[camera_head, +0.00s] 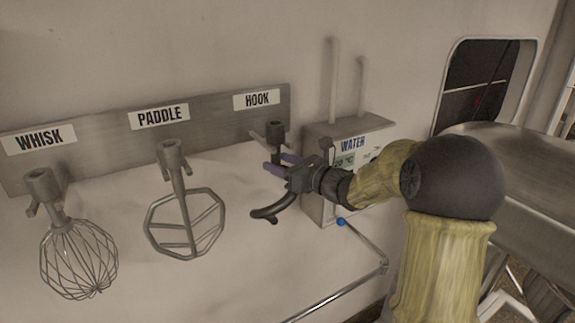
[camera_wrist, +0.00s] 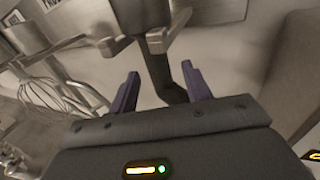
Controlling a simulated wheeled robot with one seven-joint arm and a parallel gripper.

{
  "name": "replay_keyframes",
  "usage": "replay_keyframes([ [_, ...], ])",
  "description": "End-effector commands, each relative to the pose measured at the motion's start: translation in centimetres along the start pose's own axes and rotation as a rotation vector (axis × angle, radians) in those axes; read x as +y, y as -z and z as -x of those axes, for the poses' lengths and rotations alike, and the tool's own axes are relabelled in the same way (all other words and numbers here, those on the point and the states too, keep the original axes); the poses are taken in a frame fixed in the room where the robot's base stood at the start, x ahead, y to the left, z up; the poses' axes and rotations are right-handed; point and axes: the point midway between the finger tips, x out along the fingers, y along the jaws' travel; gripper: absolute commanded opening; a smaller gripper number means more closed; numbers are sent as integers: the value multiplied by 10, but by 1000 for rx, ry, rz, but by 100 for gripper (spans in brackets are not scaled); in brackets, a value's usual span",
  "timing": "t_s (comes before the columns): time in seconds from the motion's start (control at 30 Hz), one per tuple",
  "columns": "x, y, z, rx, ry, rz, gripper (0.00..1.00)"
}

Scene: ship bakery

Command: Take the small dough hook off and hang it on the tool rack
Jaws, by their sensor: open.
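The dark dough hook (camera_head: 268,213) hangs at the HOOK place of the tool rack (camera_head: 215,118), a metal strip on the wall. Its collar (camera_head: 276,133) sits at the forked holder, and its curved end shows below my gripper. My gripper (camera_head: 281,163) is open just below the holder, with its purple fingers pointing to the wall. In the wrist view, the hook's dark shank (camera_wrist: 165,78) runs down between the two spread fingers (camera_wrist: 160,70), with gaps visible on both sides. The fork prongs (camera_wrist: 172,35) are just above. My gripper body hides part of the shank.
The paddle (camera_head: 185,225) and the wire whisk (camera_head: 78,262) hang to the left on the same rack. A grey WATER box (camera_head: 318,140) with pipes is close on the right, behind my wrist. A thin pipe with a blue knob (camera_head: 341,222) runs below. A metal counter is at right.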

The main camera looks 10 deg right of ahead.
Motion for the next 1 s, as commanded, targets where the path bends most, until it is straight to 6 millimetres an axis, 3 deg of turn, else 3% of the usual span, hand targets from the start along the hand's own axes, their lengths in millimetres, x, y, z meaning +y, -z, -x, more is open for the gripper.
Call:
replay_keyframes([
  [0.27, -1, 2, 26, -2, 4, 4, 49],
  [0.8, -1, 2, 133, -4, 5, 5, 49],
  [1.0, -1, 0, 164, -4, 2, 3, 49],
])
